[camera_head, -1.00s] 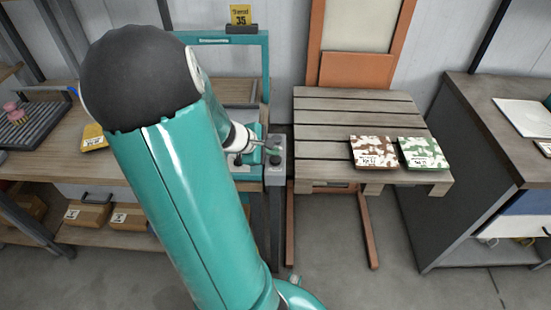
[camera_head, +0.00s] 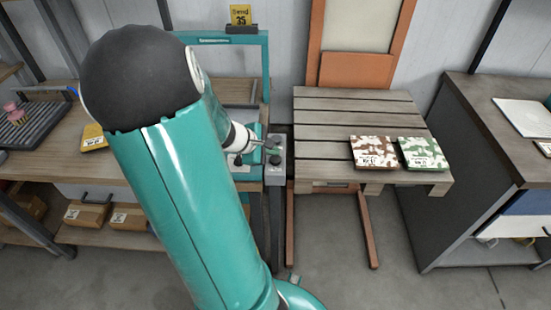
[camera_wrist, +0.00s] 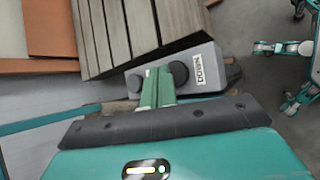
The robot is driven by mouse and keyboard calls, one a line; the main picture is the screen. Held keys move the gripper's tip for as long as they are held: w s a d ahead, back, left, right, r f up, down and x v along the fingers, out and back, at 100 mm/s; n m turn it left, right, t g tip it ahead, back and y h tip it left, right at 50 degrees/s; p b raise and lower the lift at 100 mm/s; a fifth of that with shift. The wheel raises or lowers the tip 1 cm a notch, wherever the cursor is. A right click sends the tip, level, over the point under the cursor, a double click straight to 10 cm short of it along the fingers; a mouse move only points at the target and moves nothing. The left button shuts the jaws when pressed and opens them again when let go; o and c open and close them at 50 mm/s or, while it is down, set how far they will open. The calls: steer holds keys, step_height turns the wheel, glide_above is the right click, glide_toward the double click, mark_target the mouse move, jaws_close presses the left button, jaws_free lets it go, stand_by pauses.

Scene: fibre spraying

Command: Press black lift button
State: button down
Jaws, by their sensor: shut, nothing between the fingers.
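A grey control box (camera_head: 275,172) stands at the left edge of the slatted table, with two round dark buttons on top. One button (camera_head: 276,160) is nearer the front; the other (camera_head: 272,143) is further back. In the wrist view, one black button (camera_wrist: 178,74) sits beside a "DOWN" label (camera_wrist: 200,72), and the other (camera_wrist: 134,84) is partly hidden behind my fingers. My gripper (camera_wrist: 155,76) is shut and empty, its green fingertips over the box between the two buttons. In the head view, my gripper (camera_head: 260,142) is by the rear button; contact cannot be told.
The slatted table (camera_head: 320,120) holds a brown-patterned box (camera_head: 373,152) and a green-patterned box (camera_head: 423,153). A teal frame (camera_head: 266,70) rises behind my arm. A wooden workbench (camera_head: 50,150) is at left, a dark cabinet (camera_head: 470,130) at right.

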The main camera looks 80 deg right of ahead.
steer(key=shift+f, duration=0.15)
stand_by(0.3)
steer(key=shift+f, duration=0.3)
